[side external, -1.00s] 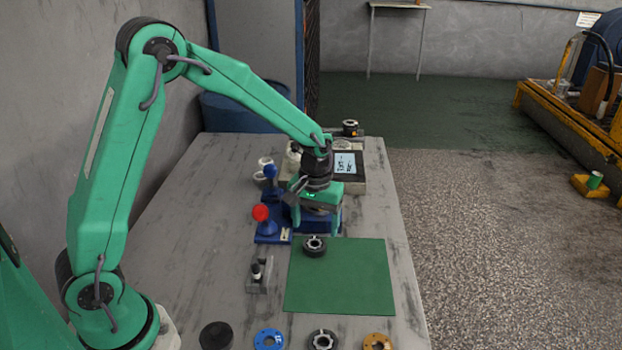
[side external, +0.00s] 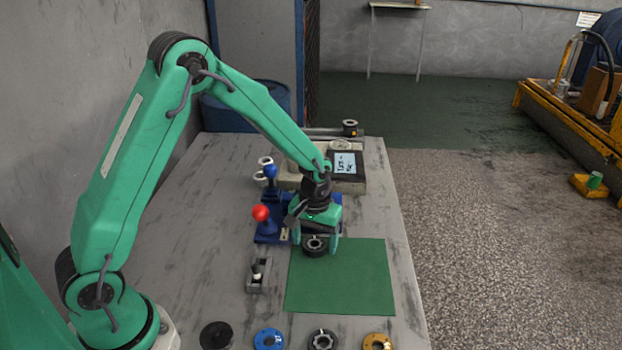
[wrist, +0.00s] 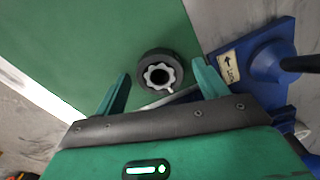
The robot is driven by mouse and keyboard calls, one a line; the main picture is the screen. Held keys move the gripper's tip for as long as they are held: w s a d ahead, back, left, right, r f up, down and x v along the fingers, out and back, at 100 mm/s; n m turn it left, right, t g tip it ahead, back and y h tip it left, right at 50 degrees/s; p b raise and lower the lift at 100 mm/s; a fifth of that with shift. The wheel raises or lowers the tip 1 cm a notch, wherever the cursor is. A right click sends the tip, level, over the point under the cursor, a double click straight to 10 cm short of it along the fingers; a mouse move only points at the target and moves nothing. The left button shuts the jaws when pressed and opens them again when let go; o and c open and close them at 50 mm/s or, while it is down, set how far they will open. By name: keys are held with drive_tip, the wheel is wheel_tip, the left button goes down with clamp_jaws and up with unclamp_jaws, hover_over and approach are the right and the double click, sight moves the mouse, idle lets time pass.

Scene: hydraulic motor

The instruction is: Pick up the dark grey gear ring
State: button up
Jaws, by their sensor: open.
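A dark grey ring with a toothed, lighter grey centre (side external: 314,251) lies flat at the far left corner of the green mat (side external: 345,285). It also shows in the wrist view (wrist: 148,63), between and slightly beyond my fingertips. My gripper (side external: 316,243) points down over this ring, with its jaws open. In the wrist view my gripper's fingers (wrist: 160,71) are on either side of the ring with gaps, and nothing is held. A second dark ring with a light toothed centre (side external: 322,332) lies at the table's near edge.
A blue fixture with a red-knobbed lever (side external: 261,213) stands left of my gripper; its blue base (wrist: 262,62) is close to the right finger. A black disc (side external: 215,336), blue ring (side external: 269,331) and orange ring (side external: 378,335) line the near edge. The mat's middle is clear.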

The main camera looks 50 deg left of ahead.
idle(0.4)
drive_tip(key=c, duration=1.3)
drive_tip(key=shift+r, duration=0.2)
drive_tip(key=shift+r, duration=0.55)
drive_tip(key=r, duration=0.3)
drive_tip(key=shift+s+d+r, duration=0.1)
drive_tip(key=shift+s+d, duration=0.05)
drive_tip(key=shift+d, duration=0.15)
drive_tip(key=s+d+r, duration=0.6)
drive_tip(key=d, duration=0.3)
drive_tip(key=shift+r, duration=0.2)
drive_tip(key=shift+d+r, duration=0.1)
drive_tip(key=shift+r, duration=0.7)
